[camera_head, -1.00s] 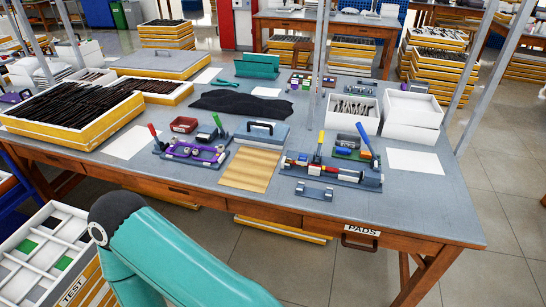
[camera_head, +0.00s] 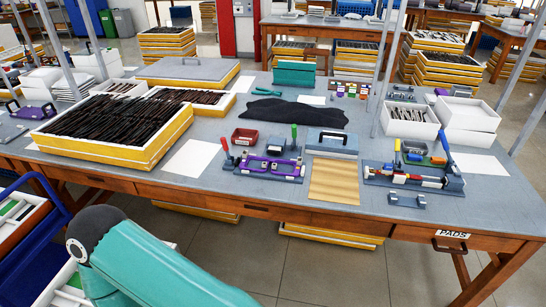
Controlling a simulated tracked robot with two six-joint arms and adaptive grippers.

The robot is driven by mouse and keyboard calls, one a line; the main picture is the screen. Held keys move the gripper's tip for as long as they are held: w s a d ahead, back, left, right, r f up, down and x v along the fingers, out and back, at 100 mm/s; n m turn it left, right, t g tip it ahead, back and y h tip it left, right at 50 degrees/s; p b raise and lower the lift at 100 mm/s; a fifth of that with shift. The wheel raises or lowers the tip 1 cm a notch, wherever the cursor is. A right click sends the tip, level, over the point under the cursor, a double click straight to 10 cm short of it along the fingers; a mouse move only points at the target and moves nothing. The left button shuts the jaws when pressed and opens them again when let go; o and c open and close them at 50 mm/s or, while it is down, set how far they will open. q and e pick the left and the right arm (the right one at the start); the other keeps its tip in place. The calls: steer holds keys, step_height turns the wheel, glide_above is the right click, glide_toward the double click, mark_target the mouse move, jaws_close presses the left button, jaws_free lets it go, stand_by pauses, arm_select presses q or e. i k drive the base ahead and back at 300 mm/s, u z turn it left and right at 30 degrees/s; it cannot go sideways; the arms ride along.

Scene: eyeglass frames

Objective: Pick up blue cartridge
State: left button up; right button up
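A small blue piece (camera_head: 414,157) lies by the green tray at the right fixture (camera_head: 430,182). It may be the blue cartridge, but it is too small to be sure. The right fixture has upright yellow and blue handles and red, white and blue parts. A left fixture (camera_head: 262,167) with a purple part, a red and a green handle stands to its left, across a tan slatted mat (camera_head: 335,180). A teal arm of mine crosses the bottom left. Neither gripper is in view.
The wooden workbench (camera_head: 270,208) has its long front edge towards me. A yellow crate of dark frames (camera_head: 55,150) stands at its left and white boxes (camera_head: 468,112) at its right. Floor is open at front.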

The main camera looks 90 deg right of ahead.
mark_target(388, 166)
steer(key=u, duration=0.55)
steer(key=i, duration=0.3)
steer(key=z, duration=2.85)
steer(key=i, duration=0.3)
steer(key=z, duration=1.95)
steer(key=k, duration=0.5)
steer(key=z, duration=0.5)
steer(key=i, duration=1.55)
steer(key=u, duration=0.45)
